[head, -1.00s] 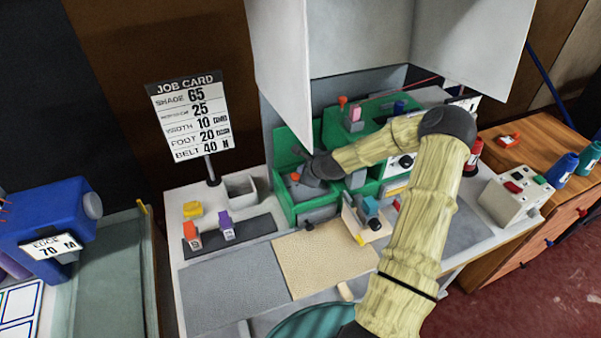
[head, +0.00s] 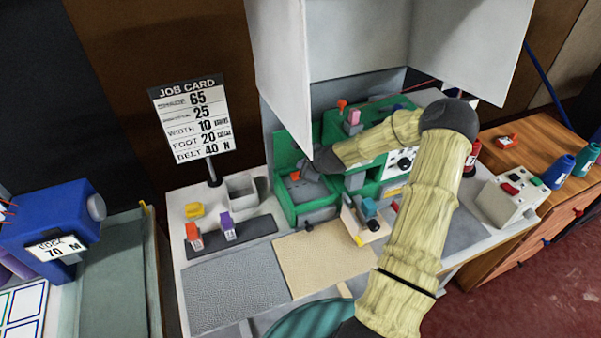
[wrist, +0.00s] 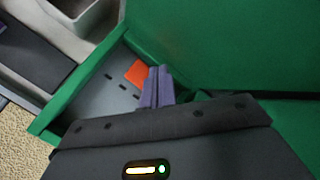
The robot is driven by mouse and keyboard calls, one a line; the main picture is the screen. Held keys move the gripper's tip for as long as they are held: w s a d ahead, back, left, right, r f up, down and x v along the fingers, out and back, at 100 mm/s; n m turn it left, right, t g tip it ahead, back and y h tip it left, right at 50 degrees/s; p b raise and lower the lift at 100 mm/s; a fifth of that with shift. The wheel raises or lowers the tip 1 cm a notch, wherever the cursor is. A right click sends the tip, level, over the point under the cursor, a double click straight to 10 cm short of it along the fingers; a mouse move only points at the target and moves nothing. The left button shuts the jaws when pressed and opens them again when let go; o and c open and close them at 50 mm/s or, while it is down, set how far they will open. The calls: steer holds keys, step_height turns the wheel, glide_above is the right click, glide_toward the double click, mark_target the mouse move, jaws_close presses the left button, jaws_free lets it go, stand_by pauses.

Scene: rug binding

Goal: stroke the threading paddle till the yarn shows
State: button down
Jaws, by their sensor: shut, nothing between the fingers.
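A green machine bed (head: 283,150) holds a grey recessed plate with slots, which also shows in the wrist view (wrist: 92,97). A small orange piece (wrist: 138,73) lies on this plate and looks like the threading paddle; in the head view it is a small orange spot (head: 295,176). My gripper (wrist: 157,72) is shut and empty, its fingertips just right of the orange piece in the wrist view. I cannot tell whether they touch it. In the head view my gripper (head: 304,172) is dark and small over the plate. I see no yarn at the plate.
A white hood panel (head: 280,70) hangs close behind the arm. A grey open bin (head: 243,190) stands left of the green bed. A wooden block with a blue-grey piece (head: 366,215) stands in front. A beige mat (head: 325,262) lies clear nearer me.

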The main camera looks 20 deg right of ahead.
steer(key=shift+r+p, duration=1.15)
steer(key=shift+r, duration=0.9)
steer(key=shift+s+d+f, duration=0.1)
steer(key=shift+s, duration=0.05)
stand_by(1.0)
